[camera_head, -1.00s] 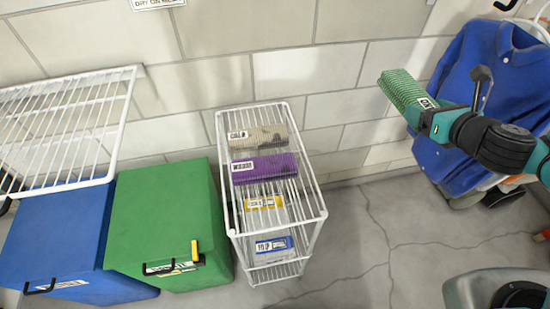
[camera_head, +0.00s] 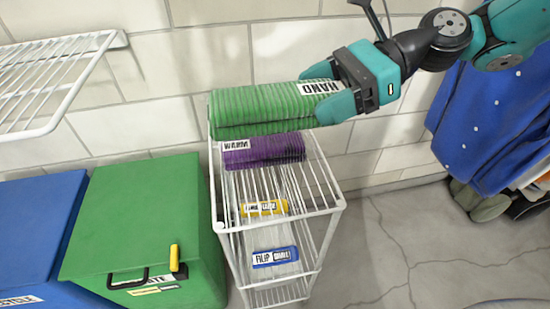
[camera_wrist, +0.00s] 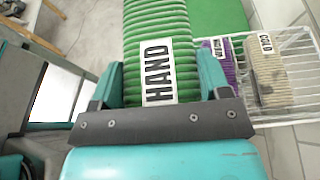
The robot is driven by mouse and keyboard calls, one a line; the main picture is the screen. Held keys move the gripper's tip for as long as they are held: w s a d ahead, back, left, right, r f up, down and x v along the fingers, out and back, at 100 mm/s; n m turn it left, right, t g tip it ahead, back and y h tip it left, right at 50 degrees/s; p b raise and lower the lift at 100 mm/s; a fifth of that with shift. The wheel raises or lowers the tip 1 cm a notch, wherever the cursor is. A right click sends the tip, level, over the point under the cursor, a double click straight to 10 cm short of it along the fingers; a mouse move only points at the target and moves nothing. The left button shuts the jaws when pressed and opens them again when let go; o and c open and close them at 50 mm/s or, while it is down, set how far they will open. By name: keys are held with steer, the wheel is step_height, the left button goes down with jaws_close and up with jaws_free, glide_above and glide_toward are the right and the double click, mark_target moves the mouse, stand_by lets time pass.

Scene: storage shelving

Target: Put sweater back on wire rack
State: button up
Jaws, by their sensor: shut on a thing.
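My gripper (camera_head: 335,92) is shut on the right end of a green ribbed folded sweater (camera_head: 250,108) with a white HAND label. The sweater is held level over the back of the white wire rack (camera_head: 335,210), and I cannot tell how far above the top it is. In the wrist view the sweater (camera_wrist: 158,25) sits between the two fingers. A purple folded sweater (camera_head: 265,151) lies on the rack's top, in front of the green one. A beige folded item labelled COLD (camera_wrist: 267,70) lies on the rack in the wrist view; the green sweater hides it in the head view.
Lower in the rack are items with a yellow label (camera_head: 264,208) and a blue label (camera_head: 275,257). A green bin (camera_head: 140,220) and a blue bin (camera_head: 40,225) stand left. A wall shelf (camera_head: 60,85) is upper left. Blue hanging clothing (camera_head: 490,125) is right.

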mark_target(307, 192)
step_height(307, 192, down, 19)
steer(key=b, duration=0.3)
steer(key=shift+f+b, duration=0.2)
steer(key=shift+b, duration=0.2)
steer(key=shift+f, duration=0.2)
steer(key=o, duration=1.1)
steer(key=shift+c, duration=0.2)
steer(key=shift+r, duration=0.1)
steer(key=shift+d+r, duration=0.15)
steer(key=shift+r, duration=0.05)
steer(key=p+v, duration=0.1)
steer(key=v, duration=1)
steer(key=s+r+n+t+h, duration=0.2)
steer(key=s+r+n+h, duration=0.2)
steer(key=s+n, duration=0.4)
steer(key=s+r+n+t+h, duration=0.1)
steer(key=s+r+n+h, duration=0.3)
steer(key=s+n, duration=0.5)
step_height(307, 192, up, 3)
steer(key=d+n, duration=0.1)
steer(key=n, duration=0.4)
steer(key=shift+t+h, duration=0.4)
